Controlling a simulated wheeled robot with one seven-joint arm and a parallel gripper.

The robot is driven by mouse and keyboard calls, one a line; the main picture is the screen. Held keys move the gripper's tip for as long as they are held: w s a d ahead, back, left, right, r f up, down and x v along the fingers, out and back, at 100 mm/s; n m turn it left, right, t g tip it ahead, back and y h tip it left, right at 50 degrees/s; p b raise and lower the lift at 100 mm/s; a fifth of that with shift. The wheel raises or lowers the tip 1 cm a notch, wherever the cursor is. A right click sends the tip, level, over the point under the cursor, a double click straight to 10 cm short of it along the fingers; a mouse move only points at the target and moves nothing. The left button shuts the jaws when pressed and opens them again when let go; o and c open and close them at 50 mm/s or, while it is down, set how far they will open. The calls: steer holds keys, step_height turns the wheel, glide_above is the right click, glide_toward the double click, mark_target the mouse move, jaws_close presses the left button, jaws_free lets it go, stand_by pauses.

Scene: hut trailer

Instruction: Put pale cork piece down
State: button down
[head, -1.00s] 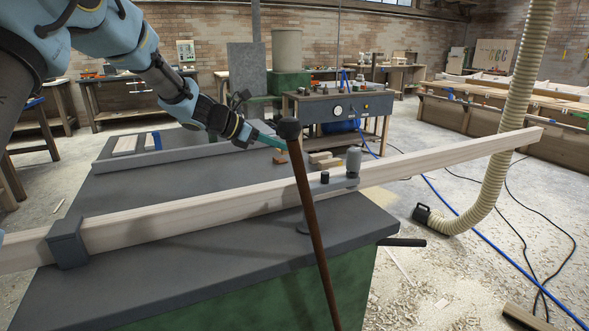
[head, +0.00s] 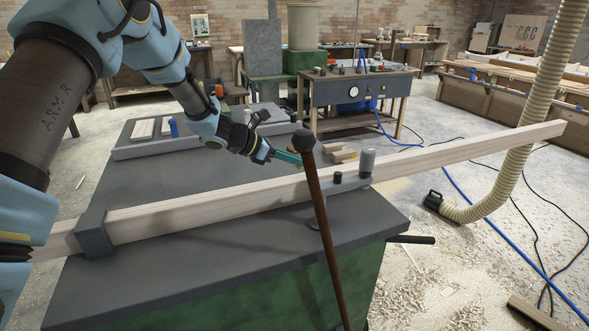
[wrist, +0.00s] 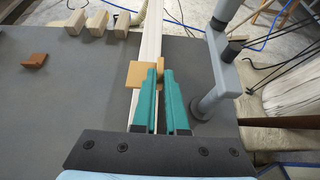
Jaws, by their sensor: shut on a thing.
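The pale cork piece (wrist: 136,74) is a flat tan block at my fingertips in the wrist view. It shows mainly left of the teal fingers, with a small tan part to their right. My gripper (wrist: 160,74) is shut on it, over or against the long pale beam (wrist: 150,45); I cannot tell whether the piece touches the beam. In the head view my gripper (head: 287,157) is at the far side of the beam (head: 230,197), behind the dark-knobbed lever, and the cork piece is largely hidden.
The dark bench top (head: 180,260) is mostly clear. A grey post clamp (wrist: 212,85) stands right of my fingers. A reddish-brown piece (wrist: 34,60) and several wooden blocks (wrist: 97,23) lie to the left. The brown lever (head: 323,220) rises in front of my gripper.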

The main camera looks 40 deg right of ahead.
mark_target(291, 183)
steer(key=shift+f+p, duration=0.45)
steer(key=shift+f, duration=1.5)
steer(key=shift+f, duration=0.1)
steer(key=c, duration=1)
jaws_free()
steer(key=shift+o, duration=0.2)
steer(key=shift+r, duration=0.2)
steer(key=shift+w+a, duration=0.2)
steer(key=shift+a, duration=0.1)
steer(key=b+v, duration=0.3)
steer(key=v, duration=0.8)
steer(key=shift+a+r, duration=0.1)
steer(key=shift+r, duration=0.1)
